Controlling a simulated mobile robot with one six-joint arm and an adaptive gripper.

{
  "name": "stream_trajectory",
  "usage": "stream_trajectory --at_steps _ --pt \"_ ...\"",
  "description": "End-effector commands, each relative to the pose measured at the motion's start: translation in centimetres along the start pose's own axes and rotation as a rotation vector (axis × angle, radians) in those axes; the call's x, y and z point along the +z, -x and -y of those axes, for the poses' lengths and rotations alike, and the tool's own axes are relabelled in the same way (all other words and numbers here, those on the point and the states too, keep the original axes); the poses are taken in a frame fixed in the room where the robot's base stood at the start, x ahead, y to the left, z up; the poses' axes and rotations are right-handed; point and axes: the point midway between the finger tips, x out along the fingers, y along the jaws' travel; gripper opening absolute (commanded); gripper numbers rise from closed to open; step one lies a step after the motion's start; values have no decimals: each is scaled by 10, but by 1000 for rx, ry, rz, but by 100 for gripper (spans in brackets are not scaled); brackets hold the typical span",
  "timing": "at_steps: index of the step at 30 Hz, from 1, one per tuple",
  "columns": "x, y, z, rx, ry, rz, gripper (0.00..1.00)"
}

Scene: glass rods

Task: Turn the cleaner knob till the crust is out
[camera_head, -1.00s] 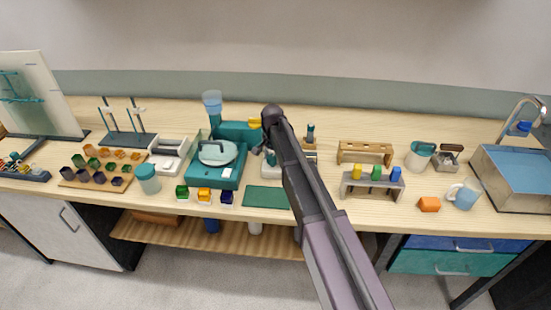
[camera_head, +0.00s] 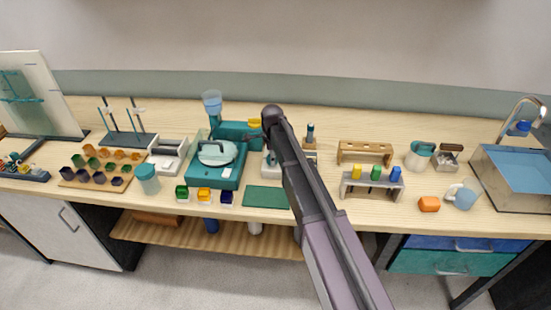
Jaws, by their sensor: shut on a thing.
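My arm (camera_head: 315,205) reaches up from the bottom right over the bench, and its dark upper end (camera_head: 272,112) is near the middle. Just left of the arm stands a teal machine (camera_head: 232,131) with a clear blue funnel cup (camera_head: 212,103) and a yellow part (camera_head: 255,123) on top. Small dark reddish marks show on its right side, too small to make out. I cannot pick out the cleaner knob or the crust for certain.
A teal balance-like device (camera_head: 228,172) with a round plate stands in front. A green mat (camera_head: 265,197) lies at the front edge.

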Motion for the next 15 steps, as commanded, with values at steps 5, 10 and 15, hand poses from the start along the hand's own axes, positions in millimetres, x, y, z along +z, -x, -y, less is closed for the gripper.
stream_trajectory --at_steps 5,10,15 --pt "0 0 0 -2 -167 -2 12" --pt "0 0 0 -2 -326 -2 12" --pt "0 0 0 -2 -472 -2 12"
